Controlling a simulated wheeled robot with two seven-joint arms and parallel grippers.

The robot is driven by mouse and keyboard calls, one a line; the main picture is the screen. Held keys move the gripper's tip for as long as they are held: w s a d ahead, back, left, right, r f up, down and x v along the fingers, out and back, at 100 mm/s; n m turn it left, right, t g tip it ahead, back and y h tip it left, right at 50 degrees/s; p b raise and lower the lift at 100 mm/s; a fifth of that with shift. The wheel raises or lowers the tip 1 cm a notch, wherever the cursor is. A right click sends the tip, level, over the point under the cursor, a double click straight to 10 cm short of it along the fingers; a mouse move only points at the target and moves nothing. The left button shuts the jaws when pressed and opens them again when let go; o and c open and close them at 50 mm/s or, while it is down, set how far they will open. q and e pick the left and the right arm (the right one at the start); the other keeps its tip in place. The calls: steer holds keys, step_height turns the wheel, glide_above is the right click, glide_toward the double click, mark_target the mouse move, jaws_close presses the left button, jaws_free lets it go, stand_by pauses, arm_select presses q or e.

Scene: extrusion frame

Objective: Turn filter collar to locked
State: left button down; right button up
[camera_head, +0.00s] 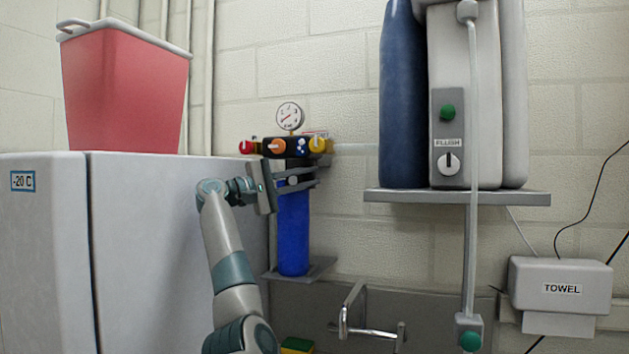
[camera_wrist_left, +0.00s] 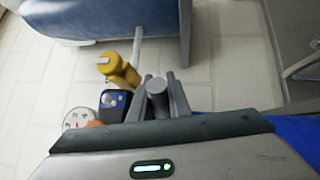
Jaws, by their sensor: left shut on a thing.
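The filter has a blue housing (camera_head: 293,235) hanging under a dark valve block (camera_head: 289,147) on the wall. The filter collar sits at the top of the housing, mostly hidden behind my gripper. My left gripper (camera_head: 304,178) reaches in from the left at collar height. Its fingers are shut around a grey round peg (camera_head: 293,181), apparently the collar's handle. In the left wrist view the peg (camera_wrist_left: 156,92) shows between the two fingers of my left gripper (camera_wrist_left: 162,84). I cannot read any lock marking. My right gripper is out of view.
A yellow knob (camera_head: 317,145), red knob (camera_head: 246,147) and pressure gauge (camera_head: 290,116) are close above the gripper. A freezer (camera_head: 150,250) carrying a red bin (camera_head: 125,95) stands left. A shelf (camera_head: 460,197) with a purifier unit is right; a tap (camera_head: 345,320) is below.

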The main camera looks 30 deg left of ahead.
arm_select(q)
steer(key=shift+s+a+m+g+h+p, duration=0.2)
steer(key=shift+s+a+m+g+h, duration=0.1)
steer(key=shift+m+g+h, duration=0.25)
steer(key=shift+s+a+m+g+h+p, duration=0.15)
steer(key=shift+s+m+g+h, duration=0.2)
steer(key=shift+h, duration=0.4)
steer(key=c, duration=1.6)
jaws_free()
steer(key=shift+c, duration=0.2)
steer(key=shift+w, duration=0.1)
steer(key=shift+f, duration=0.1)
